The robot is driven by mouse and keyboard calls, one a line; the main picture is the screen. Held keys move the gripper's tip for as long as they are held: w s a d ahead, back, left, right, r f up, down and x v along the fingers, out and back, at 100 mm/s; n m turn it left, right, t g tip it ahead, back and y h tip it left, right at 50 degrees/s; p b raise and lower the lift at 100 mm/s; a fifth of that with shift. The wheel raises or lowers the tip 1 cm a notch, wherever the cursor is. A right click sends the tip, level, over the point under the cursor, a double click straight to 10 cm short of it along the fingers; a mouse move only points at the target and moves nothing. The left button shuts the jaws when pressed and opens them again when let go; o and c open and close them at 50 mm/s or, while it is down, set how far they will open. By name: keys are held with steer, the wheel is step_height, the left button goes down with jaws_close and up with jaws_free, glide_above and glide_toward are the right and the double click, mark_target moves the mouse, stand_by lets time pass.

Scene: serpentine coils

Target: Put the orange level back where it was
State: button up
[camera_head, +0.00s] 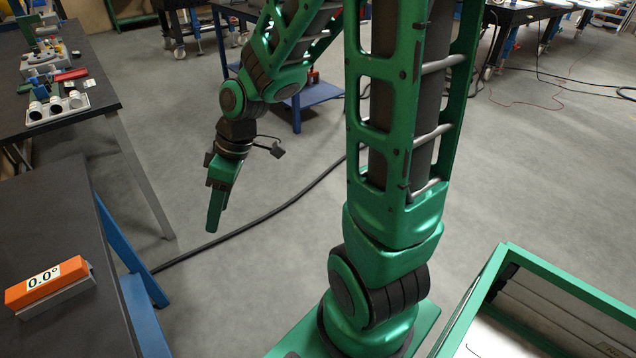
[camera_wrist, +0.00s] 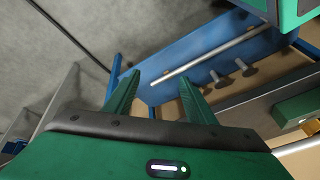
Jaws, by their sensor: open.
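The orange level (camera_head: 47,285) lies on the near dark table at the lower left of the head view. Its label reads 0.0°, and a grey metal side shows along its lower edge. My gripper (camera_head: 213,222) hangs over the floor to the right of the tables, pointing down and well apart from the level. In the wrist view my gripper (camera_wrist: 160,76) has its two green fingers spread with nothing between them. The level is not recognisable in the wrist view.
The near dark table (camera_head: 60,225) is bare around the level. A farther table (camera_head: 60,120) at the upper left holds several small parts. A green-framed bin (camera_head: 570,284) is at lower right. A dark cable (camera_head: 270,220) crosses the floor. The wrist view shows blue framework (camera_wrist: 215,50).

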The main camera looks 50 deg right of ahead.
steer(key=s+d+r+m+g+h, duration=0.1)
steer(key=s+d+r+m+h, duration=0.1)
steer(key=s+d+m, duration=0.5)
steer(key=s+d+r+m+h, duration=0.1)
steer(key=s+d+r+m, duration=0.4)
steer(key=s+d, duration=0.5)
steer(key=s+m, duration=0.2)
steer(key=shift+s+d+m+g+h, duration=0.2)
steer(key=shift+d+m+g+h, duration=0.1)
steer(key=shift+d+g+h, duration=0.1)
steer(key=shift+w+f, duration=0.2)
steer(key=shift+w, duration=0.45)
